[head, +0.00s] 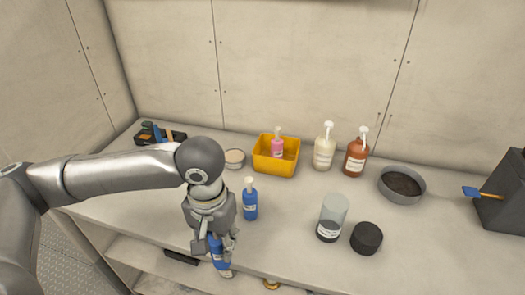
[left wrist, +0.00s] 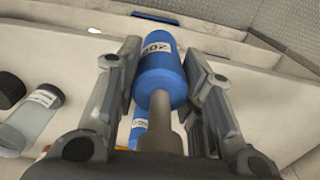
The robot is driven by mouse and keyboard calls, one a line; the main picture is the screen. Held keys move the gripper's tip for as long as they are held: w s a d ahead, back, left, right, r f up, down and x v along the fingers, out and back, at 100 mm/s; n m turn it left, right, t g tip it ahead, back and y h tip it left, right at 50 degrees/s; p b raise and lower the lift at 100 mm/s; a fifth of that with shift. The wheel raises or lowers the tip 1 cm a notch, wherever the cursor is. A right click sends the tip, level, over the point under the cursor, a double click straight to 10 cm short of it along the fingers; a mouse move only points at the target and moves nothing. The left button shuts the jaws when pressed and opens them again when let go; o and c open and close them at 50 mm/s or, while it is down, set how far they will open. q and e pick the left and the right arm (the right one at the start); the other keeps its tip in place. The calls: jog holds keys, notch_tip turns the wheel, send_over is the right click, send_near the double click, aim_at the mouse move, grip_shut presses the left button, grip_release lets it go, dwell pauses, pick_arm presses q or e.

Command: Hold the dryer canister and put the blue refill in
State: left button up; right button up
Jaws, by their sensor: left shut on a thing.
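My left gripper (head: 218,238) points down near the counter's front edge, shut on a blue bottle-shaped refill (head: 217,260) with a white label. In the left wrist view the held blue refill (left wrist: 162,75) lies between the fingers, its pale grey neck toward the palm. I cannot tell whether it touches the counter. A second blue bottle (head: 250,204) with a pale top stands upright behind the gripper. The dryer canister (head: 333,213), a clear cylinder with a dark lower part and white label, stands to the right. My right gripper is not in view.
A black round lid or puck (head: 366,238) lies right of the canister. Behind stand a yellow bin (head: 262,163) with a pink bottle, a white pump bottle (head: 324,152), a brown pump bottle (head: 355,157) and a grey bowl (head: 402,185). The counter between gripper and canister is clear.

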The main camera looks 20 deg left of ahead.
pick_arm(q)
jog(key=shift+r, duration=0.1)
jog(key=w+d+r+p, duration=0.4)
jog(key=w+d+p, duration=0.2)
jog(key=w+d, duration=0.4)
jog(key=w+d+r+p, duration=0.4)
jog(key=w+d+p, duration=0.3)
jog(key=w+d, duration=0.3)
jog(key=d, duration=0.3)
jog(key=shift+r, duration=0.3)
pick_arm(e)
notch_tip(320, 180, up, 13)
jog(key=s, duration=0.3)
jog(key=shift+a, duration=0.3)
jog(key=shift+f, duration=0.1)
